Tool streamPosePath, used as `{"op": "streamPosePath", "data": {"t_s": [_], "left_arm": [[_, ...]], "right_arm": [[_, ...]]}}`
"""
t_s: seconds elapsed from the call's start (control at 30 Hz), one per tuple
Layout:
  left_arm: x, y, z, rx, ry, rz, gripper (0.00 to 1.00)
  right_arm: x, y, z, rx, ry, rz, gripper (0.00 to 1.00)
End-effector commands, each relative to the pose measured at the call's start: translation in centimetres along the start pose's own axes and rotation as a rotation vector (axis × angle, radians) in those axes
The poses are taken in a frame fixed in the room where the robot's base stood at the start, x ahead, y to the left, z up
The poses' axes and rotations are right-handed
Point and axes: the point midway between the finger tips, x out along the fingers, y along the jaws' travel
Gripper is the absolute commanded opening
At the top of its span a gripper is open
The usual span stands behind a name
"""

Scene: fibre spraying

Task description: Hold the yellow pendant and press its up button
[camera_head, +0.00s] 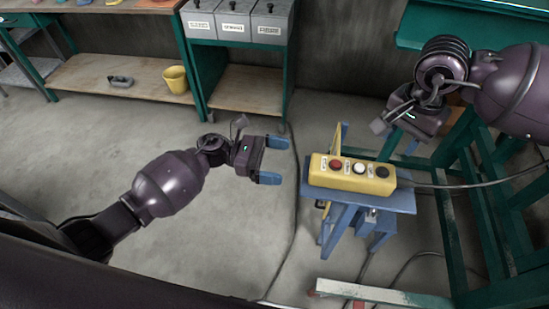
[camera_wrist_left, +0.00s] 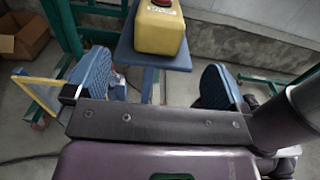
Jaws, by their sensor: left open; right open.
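The yellow pendant (camera_head: 352,175) lies on a small blue stand (camera_head: 402,203) in the head view. Its top carries a red, a white and a black button in a row, with small labels beside them. In the left wrist view the end of the pendant (camera_wrist_left: 159,28) with the red button shows ahead, between the fingers. My left gripper (camera_head: 276,160) is open and empty, a short gap to the left of the pendant. My right gripper (camera_head: 386,128) is above and to the right of the pendant; its fingers are mostly hidden.
A cable (camera_head: 470,185) runs from the pendant's right end. Green frames (camera_head: 465,230) stand at the right. A bench with grey bins (camera_head: 235,20) and a yellow bucket (camera_head: 176,79) are at the back. Grey floor is clear at the left.

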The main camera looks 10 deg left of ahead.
Motion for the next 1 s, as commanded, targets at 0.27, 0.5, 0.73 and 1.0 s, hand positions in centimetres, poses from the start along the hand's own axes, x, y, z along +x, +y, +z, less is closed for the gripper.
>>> {"op": "streamPosePath", "data": {"t_s": [0.27,0.5,0.73,1.0], "left_arm": [[3.9,0.0,0.1,-0.001,-0.003,-0.001,1.0],[7.6,0.0,0.1,-0.002,-0.002,0.001,1.0],[9.7,0.0,0.0,-0.003,-0.001,0.001,1.0],[10.3,0.0,0.0,-0.003,0.0,0.002,1.0]], "right_arm": [[0.0,0.0,0.0,0.0,0.0,0.0,0.43],[0.0,0.0,0.0,0.0,0.0,0.0,0.43],[0.0,0.0,0.0,0.0,0.0,0.0,0.43],[0.0,0.0,0.0,0.0,0.0,0.0,0.43]]}}
